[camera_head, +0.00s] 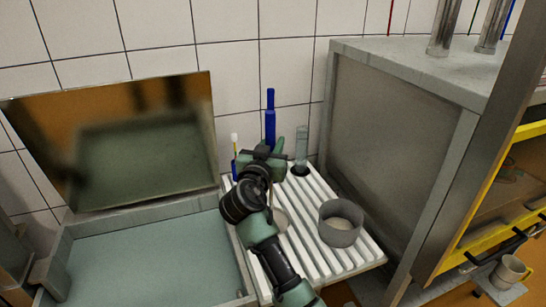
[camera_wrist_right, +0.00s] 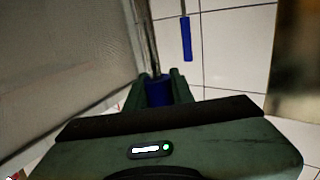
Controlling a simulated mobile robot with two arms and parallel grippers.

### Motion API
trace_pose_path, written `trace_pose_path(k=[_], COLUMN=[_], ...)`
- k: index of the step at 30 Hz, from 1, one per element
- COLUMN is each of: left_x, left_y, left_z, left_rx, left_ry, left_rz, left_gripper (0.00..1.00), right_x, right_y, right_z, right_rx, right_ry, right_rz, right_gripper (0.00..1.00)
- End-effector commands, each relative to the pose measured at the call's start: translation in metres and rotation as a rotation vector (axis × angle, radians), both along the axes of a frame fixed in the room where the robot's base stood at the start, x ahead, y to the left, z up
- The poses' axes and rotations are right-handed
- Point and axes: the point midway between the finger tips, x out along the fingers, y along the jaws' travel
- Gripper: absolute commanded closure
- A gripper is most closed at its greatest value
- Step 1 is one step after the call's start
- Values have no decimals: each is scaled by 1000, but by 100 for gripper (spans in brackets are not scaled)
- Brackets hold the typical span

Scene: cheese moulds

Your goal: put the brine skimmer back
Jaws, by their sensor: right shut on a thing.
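My right gripper (camera_head: 263,150) is shut on the blue handle of a tool, which I take to be the brine skimmer (camera_head: 270,128), at the far end of a white slatted rack. The handle stands upright above the jaws in the head view. In the right wrist view the blue handle (camera_wrist_right: 158,92) sits between the fingers, with a thin metal rod running from it. My left gripper is not in view.
The slatted rack (camera_head: 361,252) carries a grey cup (camera_head: 340,234) and a clear tube (camera_head: 302,147) in a dark ring. A slim white, yellow and blue tool (camera_head: 234,146) stands left of my gripper. An open-lidded basin (camera_head: 150,270) lies left; a steel cabinet (camera_head: 400,130) stands close right.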

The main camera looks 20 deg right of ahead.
Motion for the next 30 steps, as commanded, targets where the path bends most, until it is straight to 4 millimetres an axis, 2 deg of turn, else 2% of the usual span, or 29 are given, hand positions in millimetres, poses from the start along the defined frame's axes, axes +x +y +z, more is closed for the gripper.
trace_pose_path(k=[2,9,12,24,25,27,30], left_x=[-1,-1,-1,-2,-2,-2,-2], left_y=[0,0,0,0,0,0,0], left_z=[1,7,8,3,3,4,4], left_rx=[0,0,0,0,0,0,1], left_ry=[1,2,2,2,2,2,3], left_rz=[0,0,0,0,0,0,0], left_gripper=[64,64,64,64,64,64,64], right_x=[0,0,0,0,0,0,0], right_y=[1,0,0,0,0,0,0], right_z=[-2,-35,-43,-48,-50,-49,-49], right_rx=[-2,-4,-4,0,0,0,0], right_ry=[-3,1,-2,-4,0,0,0], right_rz=[1,0,1,1,1,1,1], right_gripper=[100,100,100,100,74,55,55])
